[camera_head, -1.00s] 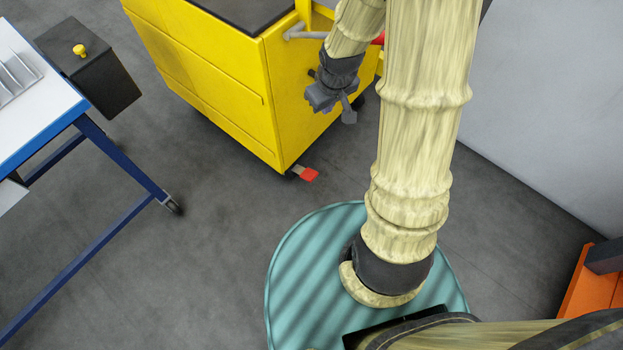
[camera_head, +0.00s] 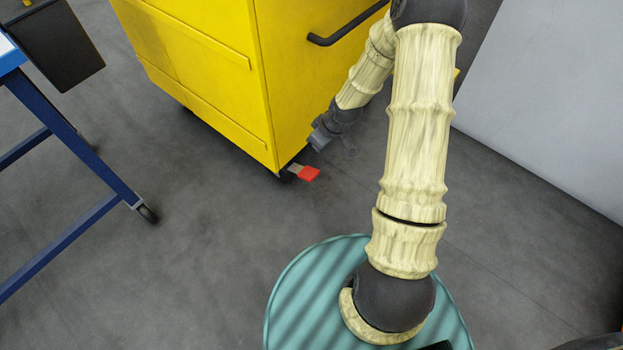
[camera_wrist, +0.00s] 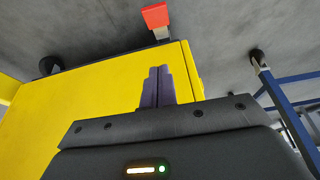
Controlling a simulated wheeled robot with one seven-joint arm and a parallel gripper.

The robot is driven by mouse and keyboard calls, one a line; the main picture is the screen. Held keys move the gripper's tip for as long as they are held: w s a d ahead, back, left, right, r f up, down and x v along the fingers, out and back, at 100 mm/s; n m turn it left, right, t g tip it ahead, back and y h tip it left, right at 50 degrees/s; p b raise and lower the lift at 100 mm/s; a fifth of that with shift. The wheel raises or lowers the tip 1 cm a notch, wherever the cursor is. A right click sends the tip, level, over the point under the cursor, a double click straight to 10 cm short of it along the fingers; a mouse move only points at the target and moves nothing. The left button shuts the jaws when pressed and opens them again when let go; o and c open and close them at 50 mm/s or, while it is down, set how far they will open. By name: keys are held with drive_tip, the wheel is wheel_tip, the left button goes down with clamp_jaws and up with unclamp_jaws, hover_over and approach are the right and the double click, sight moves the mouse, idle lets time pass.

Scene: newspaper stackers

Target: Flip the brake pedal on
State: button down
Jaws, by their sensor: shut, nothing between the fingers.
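The brake pedal (camera_head: 308,173) is a small red plate on a grey lever at the bottom corner of the yellow cart (camera_head: 215,85), just above the floor. It also shows at the top of the wrist view (camera_wrist: 155,15), beyond the cart's lower edge. My gripper (camera_head: 318,143) is a little above the pedal, beside the cart's side face, and apart from the pedal. In the wrist view my gripper's fingers (camera_wrist: 158,85) are together with nothing between them. The exact gap between gripper and pedal is hard to judge.
The cart has a black handle (camera_head: 345,28) and dark casters, one showing in the wrist view (camera_wrist: 50,65). A blue-framed table (camera_head: 85,150) stands at the left. A pale wall (camera_head: 550,100) is at the right. The grey floor (camera_head: 210,230) in front of the pedal is clear.

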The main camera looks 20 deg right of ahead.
drive_tip(key=f, duration=0.1)
drive_tip(key=f+b, duration=0.1)
drive_tip(key=f, duration=0.2)
drive_tip(key=shift+w+f, duration=0.15)
drive_tip(key=shift+w, duration=0.25)
drive_tip(key=b, duration=0.7)
hover_over(308, 171)
drive_tip(key=f, duration=0.9)
drive_tip(key=shift+s+a+f, duration=0.1)
drive_tip(key=shift+s+f, duration=0.1)
drive_tip(key=shift+f, duration=0.15)
drive_tip(key=shift+s+d+f+b, duration=0.15)
drive_tip(key=shift+f+b, duration=0.3)
drive_tip(key=shift+f, duration=0.05)
drive_tip(key=shift+s+d+f+b, duration=0.1)
drive_tip(key=shift+s+f+b, duration=0.05)
drive_tip(key=shift+f+b, duration=0.3)
drive_tip(key=shift+s+d+f+b, duration=0.15)
drive_tip(key=shift+f+b, duration=0.1)
drive_tip(key=shift+f, duration=0.1)
drive_tip(key=shift+s+d+f+b, duration=0.1)
drive_tip(key=shift+s+f+b, duration=0.05)
drive_tip(key=shift+f+b, duration=0.15)
drive_tip(key=shift+d, duration=0.1)
